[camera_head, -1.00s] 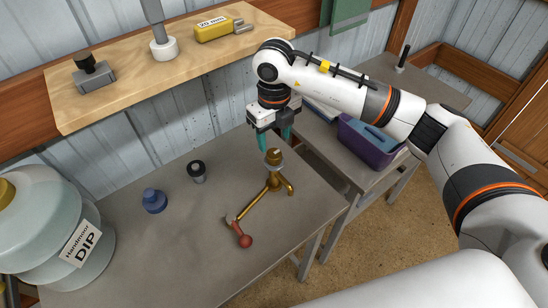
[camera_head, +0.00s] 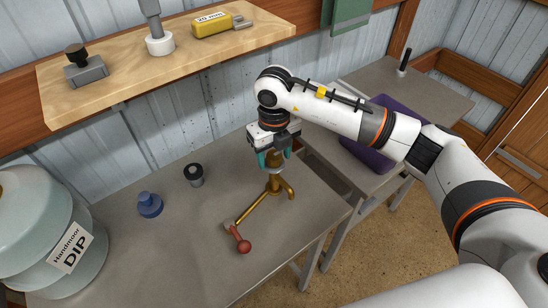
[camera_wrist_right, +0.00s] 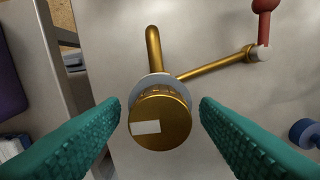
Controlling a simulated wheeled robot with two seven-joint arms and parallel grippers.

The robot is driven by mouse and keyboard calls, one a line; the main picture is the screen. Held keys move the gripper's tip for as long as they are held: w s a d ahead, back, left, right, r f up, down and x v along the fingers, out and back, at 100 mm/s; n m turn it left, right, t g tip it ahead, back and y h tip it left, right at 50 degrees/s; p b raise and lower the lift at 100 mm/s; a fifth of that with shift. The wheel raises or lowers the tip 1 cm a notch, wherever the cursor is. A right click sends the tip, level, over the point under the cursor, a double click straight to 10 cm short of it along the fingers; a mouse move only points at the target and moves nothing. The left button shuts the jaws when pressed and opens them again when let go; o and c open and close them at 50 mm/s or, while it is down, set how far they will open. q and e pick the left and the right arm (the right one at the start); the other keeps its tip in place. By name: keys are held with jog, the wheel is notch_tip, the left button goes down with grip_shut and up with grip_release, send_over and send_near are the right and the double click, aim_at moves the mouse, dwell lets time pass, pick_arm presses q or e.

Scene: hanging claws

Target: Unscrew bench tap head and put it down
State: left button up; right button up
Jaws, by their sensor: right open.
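The brass bench tap (camera_head: 277,185) stands on the grey bench, with a curved spout and a long lever arm ending in a red handle (camera_head: 240,240). Its round brass head (camera_wrist_right: 160,118), with a white patch on top, shows in the right wrist view above a pale collar (camera_wrist_right: 154,82). My right gripper (camera_head: 274,159) is over the tap, pointing down. Its teal fingers are open, one on each side of the head, with a gap on both sides in the wrist view. In the head view the fingers partly hide the head. My left gripper is not in view.
On the bench (camera_head: 190,245) stand a blue knob-shaped piece (camera_head: 149,205), a dark-topped small cylinder (camera_head: 194,175) and a large DIP jug (camera_head: 45,235) at left. A wooden shelf (camera_head: 120,75) runs behind. A purple bin (camera_head: 368,155) is beyond the right arm. The front bench is clear.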

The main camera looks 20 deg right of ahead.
jog(key=m+p, duration=0.1)
jog(key=m, duration=0.7)
jog(key=shift+r+m+p, duration=0.1)
jog(key=shift+m+p, duration=0.2)
jog(key=shift+p, duration=0.05)
jog(key=shift+m, duration=1)
jog(key=m+p, duration=0.1)
jog(key=m, duration=0.2)
jog(key=shift+p, duration=0.3)
jog(key=m+p, duration=0.1)
jog(key=m, duration=0.2)
jog(key=shift+r+m, duration=0.1)
jog(key=shift+m, duration=0.2)
jog(key=m+p, duration=0.1)
jog(key=m, duration=0.1)
jog(key=shift+m, duration=0.3)
jog(key=shift+f+m, duration=0.2)
jog(key=shift+m, duration=0.2)
